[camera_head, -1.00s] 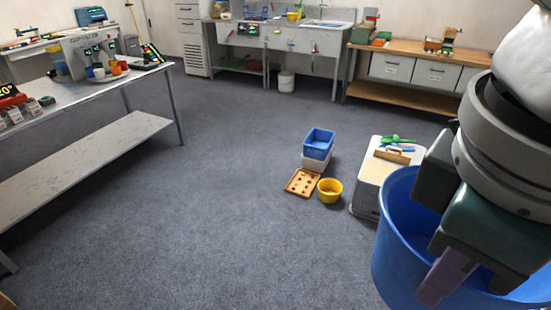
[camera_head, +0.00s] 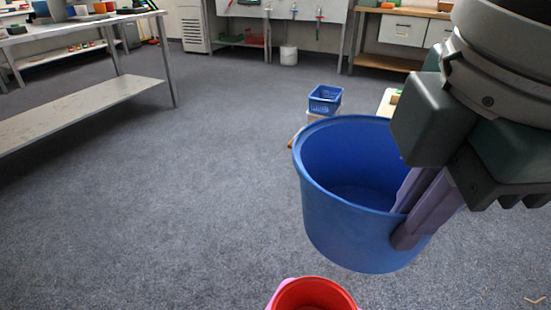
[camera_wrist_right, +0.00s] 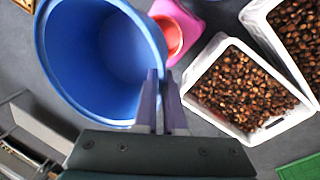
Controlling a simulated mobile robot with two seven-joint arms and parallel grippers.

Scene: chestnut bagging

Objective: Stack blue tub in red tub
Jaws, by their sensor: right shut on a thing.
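The blue tub (camera_head: 350,222) hangs upright in the air in the head view, held at its rim by my right gripper (camera_head: 408,222). In the right wrist view the blue tub (camera_wrist_right: 66,62) fills the upper left and the right gripper's fingers (camera_wrist_right: 160,90) pinch its wall. The red tub (camera_head: 312,296) shows at the bottom edge of the head view, below and left of the blue tub, apart from it and cut off by the frame. In the right wrist view the red tub (camera_wrist_right: 172,36) is partly hidden behind the blue tub. My left gripper is out of view.
A pink object (camera_wrist_right: 190,22) lies around or under the red tub. White crates of chestnuts (camera_wrist_right: 205,68) stand beside it. A metal table (camera_head: 90,112) stands at left; the carpet between is clear.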

